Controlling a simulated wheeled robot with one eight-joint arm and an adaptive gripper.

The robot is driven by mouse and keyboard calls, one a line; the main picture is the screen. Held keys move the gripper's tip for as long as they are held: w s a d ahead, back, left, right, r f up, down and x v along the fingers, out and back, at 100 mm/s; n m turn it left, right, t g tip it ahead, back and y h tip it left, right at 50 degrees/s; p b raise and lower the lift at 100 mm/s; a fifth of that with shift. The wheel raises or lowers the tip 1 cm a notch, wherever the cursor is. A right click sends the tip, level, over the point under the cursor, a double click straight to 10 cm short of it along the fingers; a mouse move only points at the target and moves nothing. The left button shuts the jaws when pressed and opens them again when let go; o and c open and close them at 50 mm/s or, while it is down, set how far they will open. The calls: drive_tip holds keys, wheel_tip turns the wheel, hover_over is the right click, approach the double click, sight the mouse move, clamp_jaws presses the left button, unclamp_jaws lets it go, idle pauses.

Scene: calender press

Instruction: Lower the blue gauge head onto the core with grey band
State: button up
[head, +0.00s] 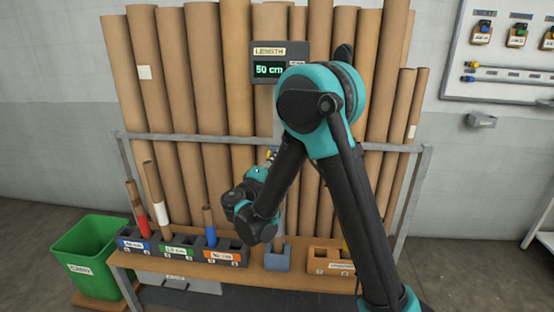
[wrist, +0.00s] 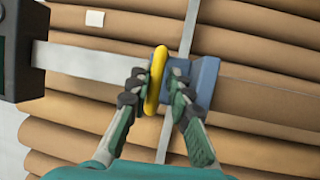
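The blue gauge head (wrist: 205,82) shows in the wrist view on a pale rail, with a yellow handle (wrist: 156,82) on its upper side. My gripper (wrist: 158,82) has its two fingers on either side of that handle, close against it. In the head view, the gripper (head: 269,155) is partly hidden behind my arm and the gauge head cannot be made out. A brown core (head: 278,240) stands in the blue-grey gauge foot (head: 278,258). A brown tube (wrist: 270,88) lies beyond the head in the wrist view. I cannot see a grey band.
The length display (head: 280,62) reads 50 cm. Coloured holders with cores line the bench: blue (head: 133,242), green (head: 178,246), orange (head: 222,252). A brown holder (head: 325,262) is at right, a green bin (head: 88,255) at left. Tall tubes (head: 205,110) stand behind a rail.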

drive_tip(key=shift+f, duration=0.1)
drive_tip(key=v, duration=1.2)
drive_tip(key=shift+s, duration=0.1)
drive_tip(key=w+d+f+m+g, duration=0.15)
drive_tip(key=d+f+g, duration=0.25)
drive_tip(key=d, duration=0.8)
drive_tip(key=d+f+m+g, duration=0.3)
drive_tip(key=d+g, duration=0.2)
drive_tip(key=d, duration=0.6)
drive_tip(key=s+d+f+m+g+y, duration=0.4)
drive_tip(key=s+d+f, duration=0.2)
drive_tip(key=s+d, duration=0.3)
drive_tip(key=s+f+m+y, duration=0.1)
drive_tip(key=s, duration=0.2)
drive_tip(key=s+f+m+y, duration=0.1)
drive_tip(key=s+y, duration=0.1)
drive_tip(key=s, duration=0.1)
drive_tip(key=s+f+m+y, duration=0.1)
drive_tip(key=s, duration=0.2)
drive_tip(key=shift+a+m+g, duration=0.35)
drive_tip(key=shift+g, duration=0.05)
